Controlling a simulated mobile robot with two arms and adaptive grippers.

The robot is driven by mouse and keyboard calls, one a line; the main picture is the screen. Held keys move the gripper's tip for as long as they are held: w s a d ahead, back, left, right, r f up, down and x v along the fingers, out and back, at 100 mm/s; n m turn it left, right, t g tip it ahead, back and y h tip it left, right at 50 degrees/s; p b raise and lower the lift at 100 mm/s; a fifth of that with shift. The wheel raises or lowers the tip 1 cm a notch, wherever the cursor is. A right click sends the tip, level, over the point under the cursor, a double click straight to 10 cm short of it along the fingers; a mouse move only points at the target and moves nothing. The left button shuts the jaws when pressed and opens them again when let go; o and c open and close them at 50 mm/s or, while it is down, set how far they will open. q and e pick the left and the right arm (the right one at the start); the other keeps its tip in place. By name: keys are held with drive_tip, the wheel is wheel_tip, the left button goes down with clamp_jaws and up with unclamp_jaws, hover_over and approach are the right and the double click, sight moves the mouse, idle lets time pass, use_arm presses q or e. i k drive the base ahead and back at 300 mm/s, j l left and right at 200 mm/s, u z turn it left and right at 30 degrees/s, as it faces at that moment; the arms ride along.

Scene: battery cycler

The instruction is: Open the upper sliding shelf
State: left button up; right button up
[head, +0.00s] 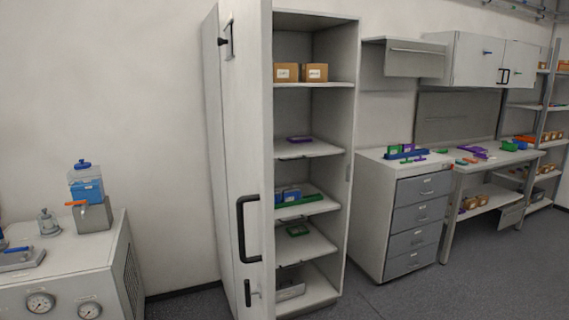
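A tall light-grey cabinet (352,125) stands in the middle of the head view. Its door (258,150), with a long black handle (243,230), stands open at the left of the shelves. The top board (335,84) carries two cardboard boxes. Below it is a shelf (325,147) with a flat purple item (300,139) and a dark mark on its front edge; it looks like the upper sliding shelf and appears pushed in. Lower shelves hold blue and green items (290,196) and a green item (298,230). Neither of my grippers is in view.
A grey drawer unit (375,200) and a workbench (505,155) stand right of the cabinet. A machine with gauges (70,285) stands at the left. The floor (450,290) in front of the drawers is clear. The door's edge juts forward beside the shelves.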

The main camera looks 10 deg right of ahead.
sight(283, 151)
drive_tip(key=u, duration=0.35)
drive_tip(key=i+l+u, duration=0.25)
drive_tip(key=l+u, duration=0.2)
drive_tip(key=i+l+u, duration=0.25)
drive_tip(key=l, duration=0.2)
drive_tip(key=l+u, duration=0.2)
drive_tip(key=l, duration=0.1)
